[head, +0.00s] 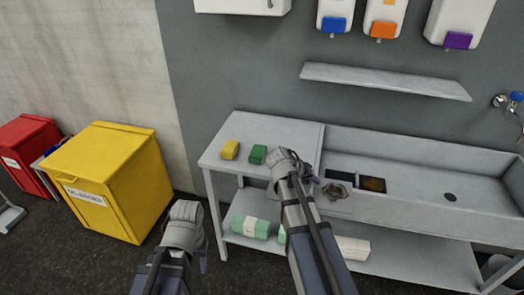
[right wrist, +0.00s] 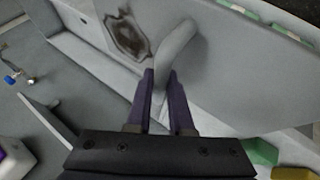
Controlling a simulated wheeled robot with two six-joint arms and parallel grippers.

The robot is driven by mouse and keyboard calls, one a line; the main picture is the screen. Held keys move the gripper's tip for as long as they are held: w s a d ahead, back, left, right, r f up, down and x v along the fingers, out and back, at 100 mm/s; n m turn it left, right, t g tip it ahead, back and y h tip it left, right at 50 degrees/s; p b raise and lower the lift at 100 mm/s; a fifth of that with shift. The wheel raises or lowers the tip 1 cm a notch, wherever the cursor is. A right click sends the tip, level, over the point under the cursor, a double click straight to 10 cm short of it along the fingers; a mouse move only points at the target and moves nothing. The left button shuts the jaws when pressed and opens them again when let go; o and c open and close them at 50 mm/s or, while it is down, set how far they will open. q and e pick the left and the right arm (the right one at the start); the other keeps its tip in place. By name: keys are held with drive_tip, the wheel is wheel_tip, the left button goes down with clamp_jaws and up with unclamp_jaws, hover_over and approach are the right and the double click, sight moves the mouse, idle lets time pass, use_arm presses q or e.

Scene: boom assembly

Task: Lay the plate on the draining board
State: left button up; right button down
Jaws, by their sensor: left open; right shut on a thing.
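The grey metal plate (right wrist: 225,75) fills much of the right wrist view. It has a curved grey handle (right wrist: 178,45) and a dark brown patch. My right gripper (right wrist: 156,90) is shut on that handle. In the head view, the plate (head: 331,206) shows beside my right forearm, at the front of the sink unit; its left part is hidden. Whether it touches the unit I cannot tell. The draining board (head: 290,132) is the flat grey top left of the sink. My left gripper (head: 203,257) is open and empty, low in front of the unit's left end.
A yellow sponge (head: 230,149) and a green sponge (head: 258,154) lie on the draining board. The sink basin (head: 430,187) lies to the right. Packs (head: 250,227) sit on the lower shelf. A yellow bin (head: 110,180) stands left. A wall shelf (head: 385,81) hangs above.

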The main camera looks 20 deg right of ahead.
use_arm(q)
drive_tip(key=f+b, duration=0.3)
drive_tip(key=f, duration=0.2)
drive_tip(key=shift+a+f+b, duration=0.15)
drive_tip(key=shift+a+b, duration=0.05)
drive_tip(key=shift+b, duration=0.2)
use_arm(e)
wheel_tip(320, 180, down, 5)
drive_tip(key=shift+a+f, duration=0.1)
drive_tip(key=shift+a, duration=0.05)
